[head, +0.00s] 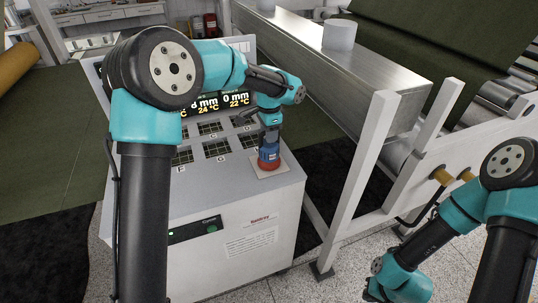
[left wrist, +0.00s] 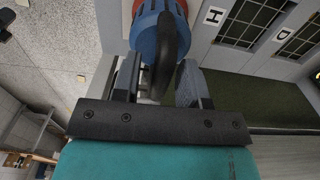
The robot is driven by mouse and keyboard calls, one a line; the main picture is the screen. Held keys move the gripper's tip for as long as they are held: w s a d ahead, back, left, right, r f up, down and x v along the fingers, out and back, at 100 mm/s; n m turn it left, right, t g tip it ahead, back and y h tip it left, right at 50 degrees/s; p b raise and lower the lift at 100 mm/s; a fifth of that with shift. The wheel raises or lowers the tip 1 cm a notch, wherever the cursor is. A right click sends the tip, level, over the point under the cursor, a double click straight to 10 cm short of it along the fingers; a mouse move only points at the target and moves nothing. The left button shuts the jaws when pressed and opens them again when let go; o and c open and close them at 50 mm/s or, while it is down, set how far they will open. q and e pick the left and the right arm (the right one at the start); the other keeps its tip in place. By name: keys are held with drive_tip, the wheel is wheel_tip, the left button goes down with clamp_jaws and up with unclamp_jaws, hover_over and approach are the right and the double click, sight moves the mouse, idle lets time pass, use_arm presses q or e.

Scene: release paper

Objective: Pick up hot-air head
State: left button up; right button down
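The hot-air head (head: 268,156) is blue with a red base. It stands upright on a pale square pad (head: 284,168) at the right of the cabinet top. My left gripper (head: 270,134) is right above it, pointing down. In the left wrist view the blue body (left wrist: 145,40) and a black curved part lie between the two fingers of the left gripper (left wrist: 158,80). The fingers are spread, one on each side, with a gap visible by the left finger. Whether either finger touches it is hard to tell. My right gripper is not in view; only the right arm shows at lower right.
The cabinet (head: 240,200) has lettered grid windows (head: 215,148) left of the head and a lit display (head: 222,103) behind them. A metal beam (head: 340,75) and a white frame (head: 360,180) stand close on the right. Dark green sheet material (head: 50,170) lies left.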

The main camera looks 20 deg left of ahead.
use_arm(q)
clamp_jaws()
drive_tip(key=shift+r, duration=0.1)
idle(1.1)
